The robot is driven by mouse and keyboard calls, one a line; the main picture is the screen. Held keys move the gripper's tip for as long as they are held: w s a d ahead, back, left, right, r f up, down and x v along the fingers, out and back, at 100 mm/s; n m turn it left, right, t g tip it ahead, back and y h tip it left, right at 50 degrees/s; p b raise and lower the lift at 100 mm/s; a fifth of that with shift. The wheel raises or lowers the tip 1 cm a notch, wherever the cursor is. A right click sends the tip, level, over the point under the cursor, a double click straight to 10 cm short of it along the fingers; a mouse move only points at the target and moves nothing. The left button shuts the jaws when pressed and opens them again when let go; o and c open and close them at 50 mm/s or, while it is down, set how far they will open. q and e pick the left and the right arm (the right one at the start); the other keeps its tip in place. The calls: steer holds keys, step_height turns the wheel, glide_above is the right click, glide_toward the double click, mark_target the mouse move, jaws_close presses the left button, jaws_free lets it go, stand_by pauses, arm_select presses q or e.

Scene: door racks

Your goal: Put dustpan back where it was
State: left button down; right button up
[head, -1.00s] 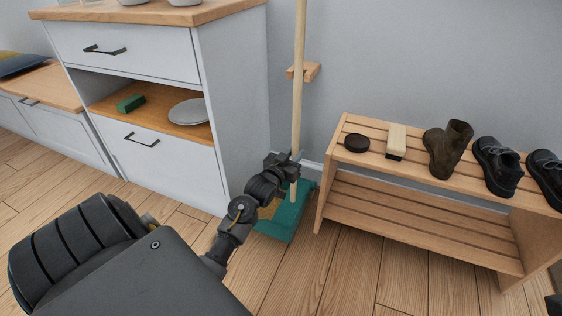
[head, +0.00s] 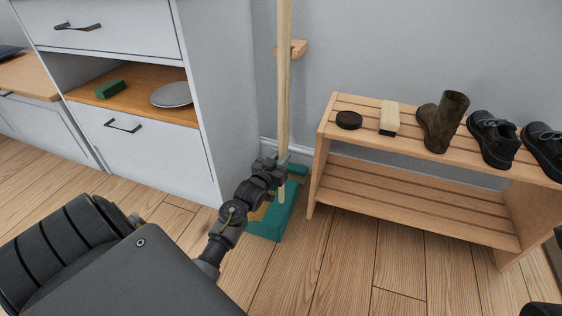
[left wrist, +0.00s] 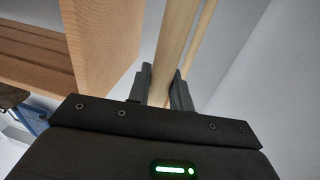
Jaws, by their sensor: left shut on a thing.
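The teal dustpan (head: 268,224) is low by the floor in the head view, between the white cabinet and the shoe rack. A long pale wooden handle (head: 284,90) rises upright above it. My left gripper (head: 278,165) is shut on this handle near its lower end and partly covers the dustpan behind. In the left wrist view the handle (left wrist: 177,40) runs between the two fingers. A second thin pole (left wrist: 203,40) shows beside it there. I cannot tell whether the dustpan touches the floor. My right gripper is not in view.
A wooden wall bracket (head: 298,48) is behind the handle. The white cabinet (head: 222,90) stands close on the left. The floor in front is clear.

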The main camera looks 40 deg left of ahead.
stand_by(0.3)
arm_select(q)
steer(key=c, duration=1.3)
jaws_free()
steer(key=shift+o, duration=0.2)
